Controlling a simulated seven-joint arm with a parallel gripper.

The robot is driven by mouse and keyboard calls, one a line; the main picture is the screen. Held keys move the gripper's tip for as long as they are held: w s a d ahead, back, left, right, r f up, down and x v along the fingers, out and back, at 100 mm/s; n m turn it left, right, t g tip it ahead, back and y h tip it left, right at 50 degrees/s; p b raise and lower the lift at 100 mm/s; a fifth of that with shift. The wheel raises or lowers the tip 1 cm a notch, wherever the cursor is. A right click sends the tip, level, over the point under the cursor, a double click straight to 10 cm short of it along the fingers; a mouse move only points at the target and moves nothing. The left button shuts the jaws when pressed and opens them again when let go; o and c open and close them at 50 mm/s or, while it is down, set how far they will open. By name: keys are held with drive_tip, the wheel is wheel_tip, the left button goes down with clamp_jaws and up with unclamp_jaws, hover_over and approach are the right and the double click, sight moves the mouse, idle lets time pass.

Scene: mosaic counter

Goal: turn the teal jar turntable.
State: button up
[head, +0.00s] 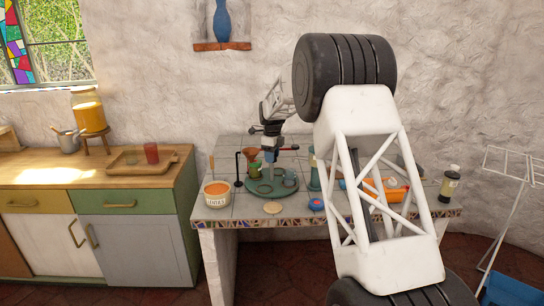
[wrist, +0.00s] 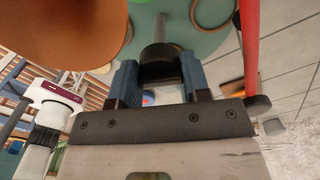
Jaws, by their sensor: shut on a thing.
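The teal jar turntable (head: 282,199) is a round disc on the tiled counter, with cups and small jars on it. Its teal surface also shows at the top of the wrist view (wrist: 205,48). A grey post with a black knob (wrist: 160,62) rises from the disc. My gripper (wrist: 160,78) has blue fingers on both sides of the black knob and is shut on it. In the head view my gripper (head: 269,160) points down over the turntable, and its fingertips are hard to make out among the jars.
An orange-filled bowl (head: 217,194) stands left of the turntable, near a thin black hooked stand (head: 238,168). A terracotta cone-shaped vessel (head: 250,154) is close to my gripper. A teal cylinder (head: 314,172) and a small blue item (head: 316,204) are at the right.

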drive_tip(key=shift+m, duration=4.9)
drive_tip(key=o, duration=1.3)
drive_tip(key=shift+r, duration=0.1)
drive_tip(key=shift+d+r, duration=0.1)
drive_tip(key=shift+r, duration=3.85)
